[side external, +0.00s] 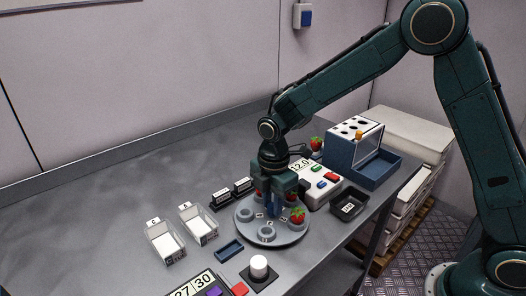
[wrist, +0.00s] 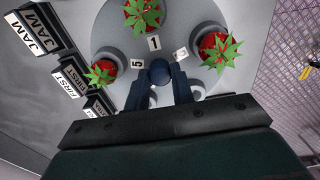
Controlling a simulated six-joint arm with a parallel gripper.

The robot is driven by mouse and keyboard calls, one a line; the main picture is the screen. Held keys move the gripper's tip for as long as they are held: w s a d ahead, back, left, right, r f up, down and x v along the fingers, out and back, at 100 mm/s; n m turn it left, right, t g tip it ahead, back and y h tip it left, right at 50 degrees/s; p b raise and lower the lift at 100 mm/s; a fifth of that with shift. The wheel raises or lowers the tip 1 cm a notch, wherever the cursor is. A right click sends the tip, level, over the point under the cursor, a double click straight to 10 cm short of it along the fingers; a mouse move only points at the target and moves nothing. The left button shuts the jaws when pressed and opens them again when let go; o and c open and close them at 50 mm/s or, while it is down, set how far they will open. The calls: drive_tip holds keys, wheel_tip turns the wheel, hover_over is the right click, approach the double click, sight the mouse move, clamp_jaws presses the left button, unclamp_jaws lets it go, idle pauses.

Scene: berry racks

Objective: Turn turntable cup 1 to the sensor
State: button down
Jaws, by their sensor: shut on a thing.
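The round grey turntable (side external: 243,232) sits on the steel table, with several grey cups around its rim. My gripper (side external: 273,211) points down over its middle. In the wrist view its two fingers (wrist: 160,88) are shut on the dark blue round centre knob (wrist: 159,70). Card 1 (wrist: 154,43) lies on the turntable, with a strawberry-filled cup (wrist: 140,16) beyond it. Strawberries also sit in the left cup (wrist: 101,73) and right cup (wrist: 217,50). Card 5 (wrist: 137,64) is left of the knob. My gripper hides part of the turntable.
A white box reading 12.0 (side external: 321,191) stands close behind the turntable; I cannot tell whether it is the sensor. The back-left table is clear.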

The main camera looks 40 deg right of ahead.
sight(272, 205)
drive_tip(key=c, duration=1.2)
unclamp_jaws()
drive_tip(key=shift+r, duration=0.2)
wheel_tip(272, 205, up, 14)
drive_tip(key=shift+f, duration=0.25)
drive_tip(key=shift+r, duration=0.1)
